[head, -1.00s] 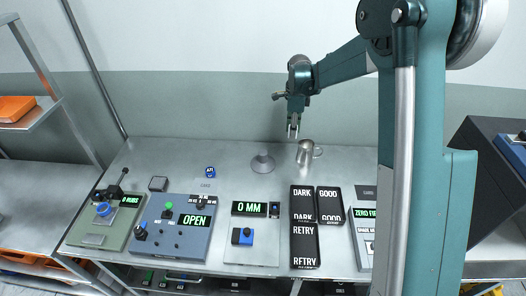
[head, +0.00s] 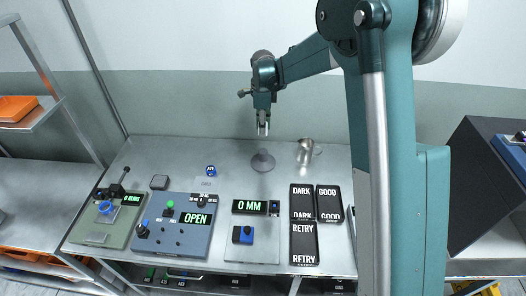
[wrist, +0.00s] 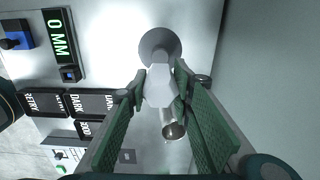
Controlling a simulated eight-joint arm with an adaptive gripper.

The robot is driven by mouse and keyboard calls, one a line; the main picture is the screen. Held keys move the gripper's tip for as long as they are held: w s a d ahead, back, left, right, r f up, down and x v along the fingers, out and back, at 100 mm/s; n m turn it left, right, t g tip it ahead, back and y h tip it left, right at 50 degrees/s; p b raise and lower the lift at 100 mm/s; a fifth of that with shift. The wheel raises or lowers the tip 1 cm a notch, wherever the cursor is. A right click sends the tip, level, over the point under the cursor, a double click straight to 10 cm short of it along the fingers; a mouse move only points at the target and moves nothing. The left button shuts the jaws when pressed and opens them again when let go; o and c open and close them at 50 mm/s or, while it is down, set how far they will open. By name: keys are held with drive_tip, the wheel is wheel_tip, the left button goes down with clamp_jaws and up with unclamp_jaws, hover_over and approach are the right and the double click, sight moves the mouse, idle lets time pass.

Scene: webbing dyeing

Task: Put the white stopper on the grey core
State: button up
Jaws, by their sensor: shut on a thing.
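The white stopper (wrist: 158,87) shows in the wrist view as a pale, faceted block between my fingertips. My gripper (wrist: 159,80) is shut on it. The grey core (head: 263,161) stands on the steel bench in the head view, with a wide round foot and a narrower top. My gripper (head: 263,130) hangs above the core, fingers pointing down, with a gap between them. In the wrist view the round foot of the core (wrist: 160,42) shows beyond the stopper, which hides part of the core.
A metal cup (head: 305,151) stands just right of the core, and shows below the stopper in the wrist view (wrist: 172,128). Dark label tiles (head: 303,243), a 0 MM display (head: 249,207) and control panels (head: 178,227) lie nearer the front.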

hover_over(263, 151)
drive_tip(key=shift+w+f, duration=0.1)
drive_tip(key=shift+f, duration=3)
drive_tip(key=shift+f+p, duration=0.35)
drive_tip(key=shift+f, duration=1.55)
drive_tip(key=shift+f, duration=0.15)
drive_tip(key=o, duration=0.8)
drive_tip(key=shift+o, duration=0.2)
drive_tip(key=shift+r, duration=0.25)
wheel_tip(263, 151, up, 12)
drive_tip(key=shift+f+b, duration=0.1)
drive_tip(key=shift+b, duration=0.2)
